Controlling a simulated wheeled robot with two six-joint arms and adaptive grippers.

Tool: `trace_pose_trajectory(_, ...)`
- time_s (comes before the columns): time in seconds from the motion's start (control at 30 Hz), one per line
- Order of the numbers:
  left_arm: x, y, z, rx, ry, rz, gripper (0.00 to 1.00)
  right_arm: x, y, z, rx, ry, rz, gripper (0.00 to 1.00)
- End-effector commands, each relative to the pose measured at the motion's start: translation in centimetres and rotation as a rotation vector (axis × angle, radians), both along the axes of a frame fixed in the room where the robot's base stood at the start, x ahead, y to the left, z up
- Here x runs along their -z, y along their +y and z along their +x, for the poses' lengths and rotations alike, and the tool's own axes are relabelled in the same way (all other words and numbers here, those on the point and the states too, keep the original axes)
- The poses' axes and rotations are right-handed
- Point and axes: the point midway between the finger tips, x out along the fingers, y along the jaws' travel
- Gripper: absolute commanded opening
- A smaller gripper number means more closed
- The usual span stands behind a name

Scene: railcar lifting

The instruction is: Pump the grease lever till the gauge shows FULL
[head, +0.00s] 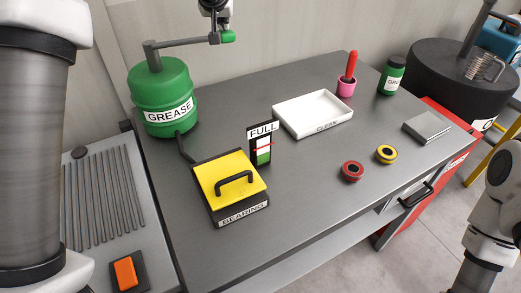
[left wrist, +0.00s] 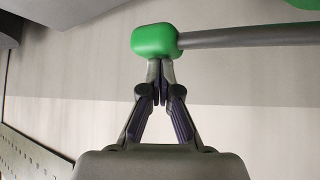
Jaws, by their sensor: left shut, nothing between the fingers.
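The green grease drum (head: 163,85), labelled GREASE, stands at the table's back left. Its grey lever (head: 183,43) reaches right from the post on top and ends in a green knob (head: 229,36). The knob (left wrist: 154,41) is large in the left wrist view. My left gripper (head: 214,34) is at the knob end of the lever. In the left wrist view its fingers (left wrist: 161,68) are shut and empty, with the tips right at the knob; contact is unclear. The gauge (head: 263,151) under the FULL sign shows green low down, below the red mark. My right gripper is out of view.
A yellow-lidded BEARING box (head: 228,178) is in front of the gauge, with a hose to the drum. A white CLEAN tray (head: 313,113), red ring (head: 352,171), yellow ring (head: 386,154), pink cup (head: 346,87) and green jar (head: 392,76) stand to the right.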

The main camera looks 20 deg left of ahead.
Motion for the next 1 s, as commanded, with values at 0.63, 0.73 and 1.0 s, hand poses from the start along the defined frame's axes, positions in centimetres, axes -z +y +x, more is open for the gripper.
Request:
trace_pose_trajectory(0.63, 2.2, 0.0, 0.0, -0.001, 0.003, -0.002, 0.0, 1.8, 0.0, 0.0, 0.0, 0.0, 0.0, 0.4)
trace_pose_trajectory(0.73, 1.3, 0.0, 0.0, 0.0, 0.002, -0.001, 0.0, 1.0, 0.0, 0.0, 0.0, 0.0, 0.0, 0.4)
trace_pose_trajectory(1.0, -2.1, 0.0, 0.0, 0.0, 0.002, -0.001, 0.0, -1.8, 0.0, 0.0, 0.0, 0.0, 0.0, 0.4)
